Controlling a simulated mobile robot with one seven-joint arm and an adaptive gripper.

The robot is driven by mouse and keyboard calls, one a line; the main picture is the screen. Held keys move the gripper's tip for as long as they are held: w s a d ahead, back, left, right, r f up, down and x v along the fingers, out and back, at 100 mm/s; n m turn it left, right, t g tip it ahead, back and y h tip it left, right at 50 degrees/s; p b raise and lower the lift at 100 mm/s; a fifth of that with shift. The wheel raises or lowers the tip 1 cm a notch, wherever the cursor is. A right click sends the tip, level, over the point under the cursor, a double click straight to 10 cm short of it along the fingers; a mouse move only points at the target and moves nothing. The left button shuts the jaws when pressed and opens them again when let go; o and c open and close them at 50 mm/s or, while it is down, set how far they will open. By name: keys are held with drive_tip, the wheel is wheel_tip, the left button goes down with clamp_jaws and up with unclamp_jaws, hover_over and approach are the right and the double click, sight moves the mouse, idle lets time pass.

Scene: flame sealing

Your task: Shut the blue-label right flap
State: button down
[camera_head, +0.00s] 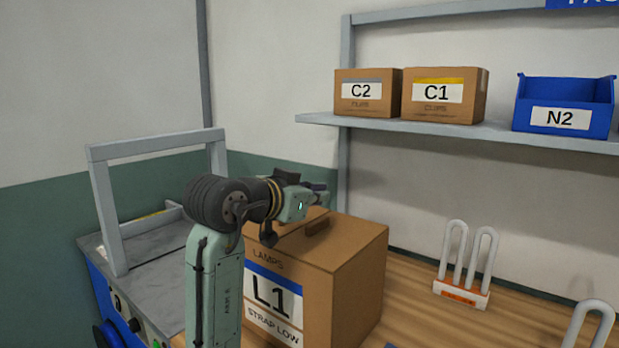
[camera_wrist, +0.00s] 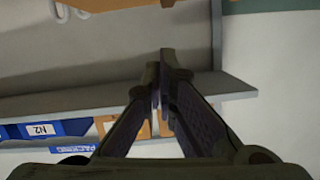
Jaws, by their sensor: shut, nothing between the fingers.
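The cardboard box L1 (camera_head: 350,285), with a blue-striped label (camera_head: 273,301), stands on the wooden bench. My arm covers the top's left part, so I cannot tell how each flap lies. My gripper (camera_head: 316,191) is over the box's top, toward the back, apparently apart from it. In the wrist view my gripper (camera_wrist: 162,72) has its fingers together with nothing between them. A brown cardboard edge (camera_wrist: 105,4) shows at that view's top; I cannot tell which part it is.
A shelf (camera_head: 400,125) behind holds boxes C2 (camera_head: 368,93) and C1 (camera_head: 445,95) and blue bin N2 (camera_head: 565,104). A grey frame (camera_head: 103,205) stands on the machine at left. A looped rack (camera_head: 462,290) stands right of the box, with clear bench between.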

drive_tip(key=shift+a+f, duration=0.1)
drive_tip(key=shift+f, duration=0.9)
